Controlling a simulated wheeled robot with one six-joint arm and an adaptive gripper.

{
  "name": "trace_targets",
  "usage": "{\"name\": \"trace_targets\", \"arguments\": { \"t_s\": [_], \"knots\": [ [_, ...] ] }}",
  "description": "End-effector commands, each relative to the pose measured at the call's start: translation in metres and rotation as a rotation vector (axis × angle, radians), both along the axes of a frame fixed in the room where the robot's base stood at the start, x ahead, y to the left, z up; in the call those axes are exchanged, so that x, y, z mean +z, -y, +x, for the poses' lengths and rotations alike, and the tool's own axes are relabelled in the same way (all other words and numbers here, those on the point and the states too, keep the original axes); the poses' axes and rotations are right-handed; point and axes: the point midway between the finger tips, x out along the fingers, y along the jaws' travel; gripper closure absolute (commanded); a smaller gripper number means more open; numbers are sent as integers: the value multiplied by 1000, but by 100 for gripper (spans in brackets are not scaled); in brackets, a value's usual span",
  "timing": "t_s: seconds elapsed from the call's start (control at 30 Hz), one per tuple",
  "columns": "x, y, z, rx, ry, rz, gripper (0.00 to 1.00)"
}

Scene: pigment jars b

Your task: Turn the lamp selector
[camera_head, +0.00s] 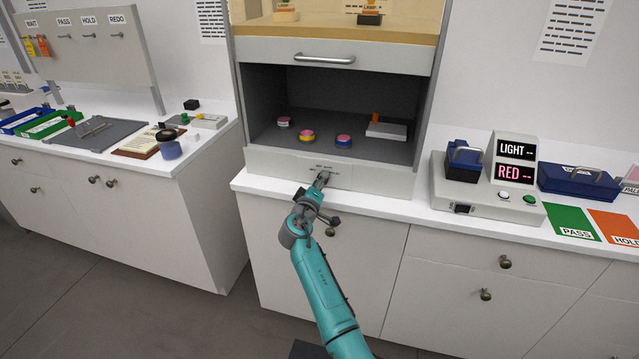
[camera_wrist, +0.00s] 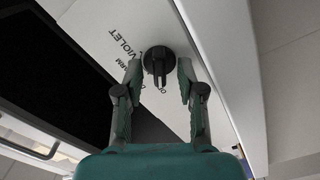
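The lamp selector is a dark round knob (camera_wrist: 158,62) with a raised grip bar, on the pale front panel (camera_head: 285,165) below the booth opening. In the wrist view it sits between the two fingertips of my gripper (camera_wrist: 159,68). The fingers are open, with a visible gap on each side of the knob. The word VIOLET is readable beside the knob; other labels are partly hidden by the left finger and the knob. In the head view my gripper (camera_head: 322,180) reaches the panel and hides the knob.
Inside the booth stand several small colored jars (camera_head: 307,136) and a white block with an orange peg (camera_head: 386,130). A raised door with a handle (camera_head: 324,59) is above. A light meter box (camera_head: 487,190) stands on the counter to the right. The counter edge runs below the panel.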

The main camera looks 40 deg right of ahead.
Motion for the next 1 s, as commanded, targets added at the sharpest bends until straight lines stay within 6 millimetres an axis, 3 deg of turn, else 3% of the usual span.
{"name": "trace_targets", "arguments": {
  "t_s": [0.2, 0.37, 0.73, 1.0],
  "knots": [
    [0, 0, 0, 0, 0, 0, 61],
    [0, 0, 0, 0, 0, 0, 99],
    [0, 0, 0, 0, 17, 14, 100],
    [0, 0, 0, 0, 124, 98, 100]
  ]
}}
